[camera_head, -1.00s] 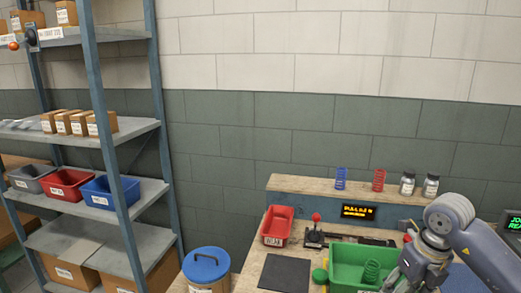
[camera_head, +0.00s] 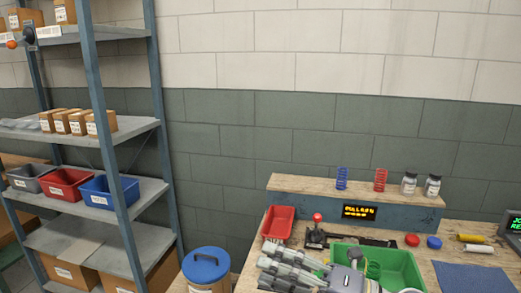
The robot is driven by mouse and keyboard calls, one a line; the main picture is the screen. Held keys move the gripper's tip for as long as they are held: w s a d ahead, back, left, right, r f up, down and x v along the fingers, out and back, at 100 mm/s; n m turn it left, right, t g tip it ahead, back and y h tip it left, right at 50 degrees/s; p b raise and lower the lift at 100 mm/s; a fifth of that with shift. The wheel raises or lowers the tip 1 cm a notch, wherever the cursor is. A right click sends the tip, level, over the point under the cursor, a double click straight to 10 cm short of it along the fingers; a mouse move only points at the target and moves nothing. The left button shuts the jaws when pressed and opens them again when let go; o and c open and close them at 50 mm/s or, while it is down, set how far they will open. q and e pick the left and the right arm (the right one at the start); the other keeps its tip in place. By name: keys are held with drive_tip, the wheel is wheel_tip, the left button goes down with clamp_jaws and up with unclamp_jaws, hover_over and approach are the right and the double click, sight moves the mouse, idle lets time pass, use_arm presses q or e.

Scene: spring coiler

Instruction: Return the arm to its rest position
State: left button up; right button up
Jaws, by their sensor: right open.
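My right gripper (camera_head: 268,264) is at the bottom centre of the head view, its fingers pointing left, open and with nothing seen between them. It is over the front of the workbench (camera_head: 455,257), in front of the red bin (camera_head: 278,222) and left of the green bin (camera_head: 405,268). My right arm's wrist covers the near left part of the green bin. A green spring (camera_head: 373,268) shows partly inside that bin. My left gripper is not in view.
A red-knobbed lever (camera_head: 317,228) stands close behind the gripper. A raised ledge (camera_head: 290,184) holds a blue spring (camera_head: 341,178), a red spring (camera_head: 380,180) and two jars. A blue-lidded drum (camera_head: 206,264) stands left of the bench. Blue mat (camera_head: 475,277) lies clear at right.

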drive_tip(key=w+d+r+m+t+h, duration=0.1)
drive_tip(key=w+d+m+t+h, duration=0.1)
drive_tip(key=d+m+t+h, duration=0.45)
drive_tip(key=w+d+r+m+t+h, duration=0.1)
drive_tip(key=w+d+r+m+t, duration=0.15)
drive_tip(key=m+t, duration=0.65)
drive_tip(key=s+d+f+m+g+h, duration=0.35)
drive_tip(key=d+f+m+h, duration=0.35)
drive_tip(key=f, duration=0.4)
drive_tip(key=s+d+f+m+g+h, duration=0.2)
drive_tip(key=d+f+m+g+h, duration=0.3)
drive_tip(key=f+m, duration=0.45)
drive_tip(key=s+a+f+m+g+y, duration=0.1)
drive_tip(key=s+a+f+g, duration=0.1)
drive_tip(key=s+f+g, duration=0.6)
drive_tip(key=s+a+f+m+g+y, duration=0.1)
drive_tip(key=s+f+g, duration=0.1)
drive_tip(key=s+f, duration=0.8)
drive_tip(key=s+f+g, duration=0.1)
drive_tip(key=s+f, duration=0.1)
drive_tip(key=f, duration=1)
drive_tip(key=s+f, duration=0.3)
drive_tip(key=f, duration=0.8)
drive_tip(key=s+d+f+g, duration=0.1)
drive_tip(key=s+d+f, duration=0.2)
drive_tip(key=s+f, duration=1.3)
drive_tip(key=shift+s+f+g, duration=0.2)
drive_tip(key=shift+s+g, duration=0.1)
